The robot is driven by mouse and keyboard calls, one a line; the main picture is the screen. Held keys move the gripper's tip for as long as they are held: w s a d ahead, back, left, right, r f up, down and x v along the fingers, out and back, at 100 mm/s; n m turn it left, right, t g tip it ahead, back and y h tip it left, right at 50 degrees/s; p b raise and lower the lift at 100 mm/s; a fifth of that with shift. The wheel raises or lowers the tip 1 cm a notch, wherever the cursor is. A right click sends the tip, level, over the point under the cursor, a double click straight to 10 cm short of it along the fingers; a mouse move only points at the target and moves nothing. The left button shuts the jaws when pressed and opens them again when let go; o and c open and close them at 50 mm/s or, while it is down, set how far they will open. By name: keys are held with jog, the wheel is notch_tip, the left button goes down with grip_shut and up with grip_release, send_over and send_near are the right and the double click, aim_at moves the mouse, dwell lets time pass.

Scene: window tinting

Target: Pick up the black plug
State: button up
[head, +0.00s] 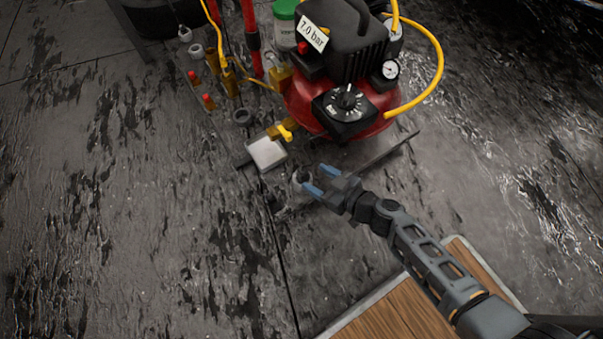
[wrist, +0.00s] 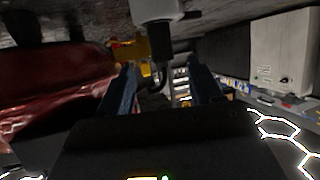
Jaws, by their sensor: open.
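A small black piece (head: 243,160) sits at the left end of a pale grey box (head: 266,152) on the floor. It is the likeliest black plug, but I cannot tell for sure. In the wrist view a dark stubby piece (wrist: 160,37) shows against a grey box (wrist: 157,9), beyond and between my fingertips. My gripper (head: 321,180) is open, with blue fingertips apart, right of and nearer than the box in the head view. It also shows in the wrist view (wrist: 160,72).
A red compressor (head: 300,103) with a black dial and yellow hose (head: 437,75) stands close behind my gripper. A thin dark bar (head: 390,150) lies by my wrist. Red-tipped brass fittings (head: 208,102) stand at upper left. The floor at left is clear.

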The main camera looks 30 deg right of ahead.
aim_at(307, 174)
jog(key=b+x, duration=0.1)
jog(key=x, duration=0.5)
jog(key=shift+a, duration=0.1)
jog(key=shift+s, duration=0.1)
jog(key=c, duration=1)
jog(key=shift+c, duration=0.4)
jog(key=shift+r, duration=0.15)
